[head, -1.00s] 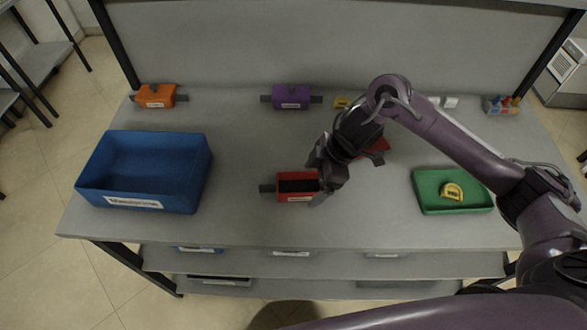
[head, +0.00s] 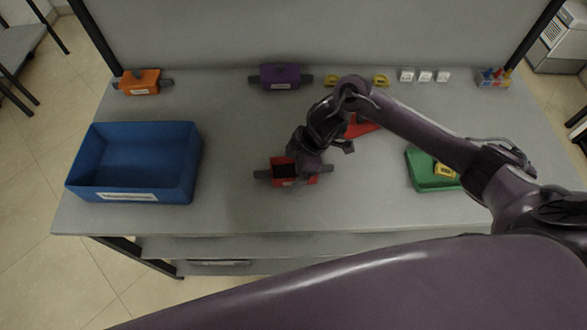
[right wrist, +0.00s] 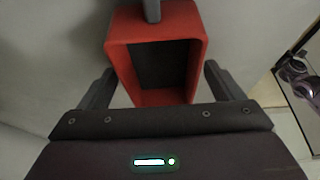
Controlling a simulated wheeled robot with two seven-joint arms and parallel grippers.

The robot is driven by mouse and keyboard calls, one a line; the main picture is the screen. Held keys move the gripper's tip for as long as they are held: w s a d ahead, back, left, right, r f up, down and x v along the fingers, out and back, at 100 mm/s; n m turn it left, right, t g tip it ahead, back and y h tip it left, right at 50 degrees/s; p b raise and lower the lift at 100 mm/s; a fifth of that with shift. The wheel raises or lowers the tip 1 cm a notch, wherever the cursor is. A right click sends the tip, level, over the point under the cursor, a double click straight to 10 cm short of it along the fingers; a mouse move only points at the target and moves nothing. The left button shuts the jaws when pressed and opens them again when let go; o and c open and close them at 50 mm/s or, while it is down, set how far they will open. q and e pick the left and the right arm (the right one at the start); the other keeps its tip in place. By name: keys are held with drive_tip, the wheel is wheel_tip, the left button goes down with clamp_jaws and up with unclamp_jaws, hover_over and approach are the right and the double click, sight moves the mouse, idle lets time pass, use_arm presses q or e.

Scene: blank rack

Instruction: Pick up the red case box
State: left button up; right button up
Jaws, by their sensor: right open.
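The red case box (head: 280,171) stands open-topped on the grey table, near the middle, with a dark handle on each side. My right gripper (head: 322,162) is open, at the right and back side of the box in the head view. In the right wrist view, the box (right wrist: 184,97) shows its red rim and dark inside, with one handle pointing up. The open fingers (right wrist: 158,82) stand to either side of the box's near end. I see no clear grip on it. My left gripper is not in view.
A blue bin (head: 128,197) is at the left and a green tray (head: 420,176) at the right. A red piece (head: 362,127) lies behind my right arm. An orange box (head: 141,83) and a purple box (head: 280,74) stand at the back. Table between bin and red box is clear.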

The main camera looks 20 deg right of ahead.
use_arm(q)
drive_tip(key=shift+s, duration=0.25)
use_arm(e)
drive_tip(key=shift+f, duration=0.25)
idle(0.4)
drive_tip(key=c, duration=1.1)
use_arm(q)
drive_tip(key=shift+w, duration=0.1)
use_arm(e)
drive_tip(key=shift+r, duration=0.1)
